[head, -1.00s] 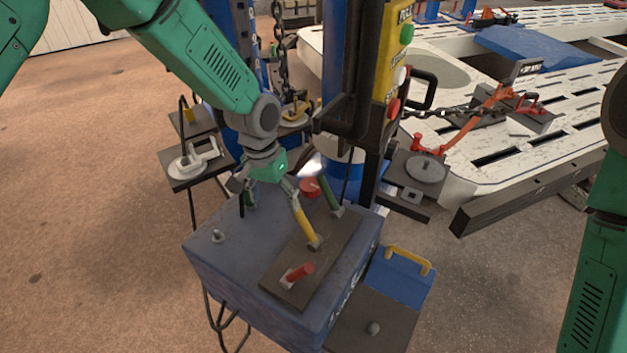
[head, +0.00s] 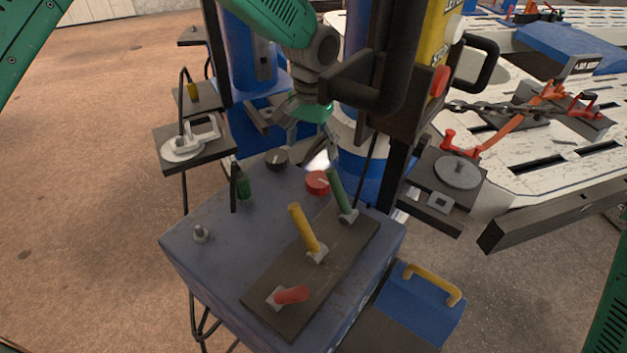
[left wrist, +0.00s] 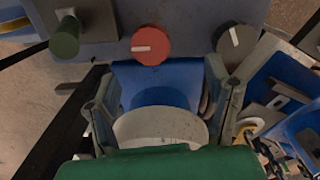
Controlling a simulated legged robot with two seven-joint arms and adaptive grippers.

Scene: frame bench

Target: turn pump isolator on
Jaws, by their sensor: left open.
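The panel box (head: 200,262) carries a red rotary knob (head: 318,182) and a black rotary knob (head: 276,160) at its far edge. I cannot read which is the pump isolator. In the left wrist view the red knob (left wrist: 151,46) has a white mark lying sideways; the black knob (left wrist: 237,42) has a near-upright mark. My left gripper (head: 308,142) is open and empty behind and above these knobs, apart from them. In the left wrist view its fingers (left wrist: 160,78) spread wide, with the red knob beyond the gap. My right gripper is out of view.
A green handle (head: 243,186) stands left. A hanging yellow control box (head: 447,35) and dark post crowd my left arm's right side.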

